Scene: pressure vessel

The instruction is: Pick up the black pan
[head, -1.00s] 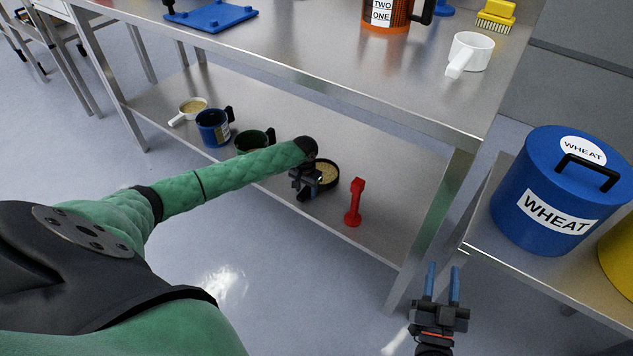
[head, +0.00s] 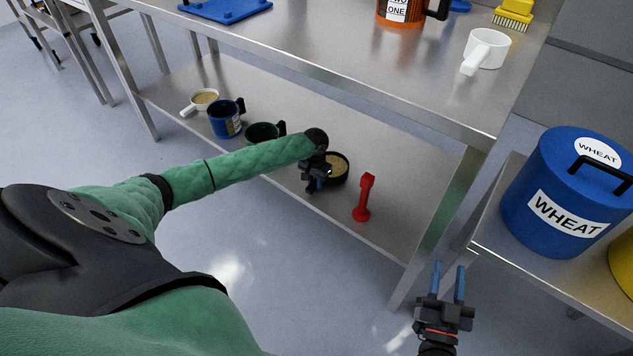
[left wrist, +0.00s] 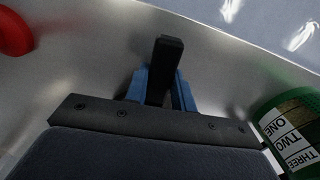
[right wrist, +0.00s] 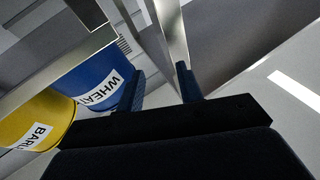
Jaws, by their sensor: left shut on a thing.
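The black pan (head: 342,173) is a small round dark vessel with tan contents, on the lower shelf in the head view. My left gripper (head: 316,182) is at its near left side, partly in front of it. In the left wrist view, the blue fingers of my left gripper (left wrist: 160,92) are closed around a black bar, the pan's handle (left wrist: 165,62). The pan's bowl is hidden in that view. My right gripper (head: 448,285) is open and empty, to the right beyond the shelf's front edge. Its spread fingers also show in the right wrist view (right wrist: 160,88).
On the lower shelf (head: 420,195), a red tool (head: 364,197) stands right of the pan. A green mug (head: 262,135), a blue mug (head: 225,119) and a white pan (head: 203,99) are to the left. The tabletop (head: 330,35) overhangs. A blue wheat drum (head: 560,190) stands at right.

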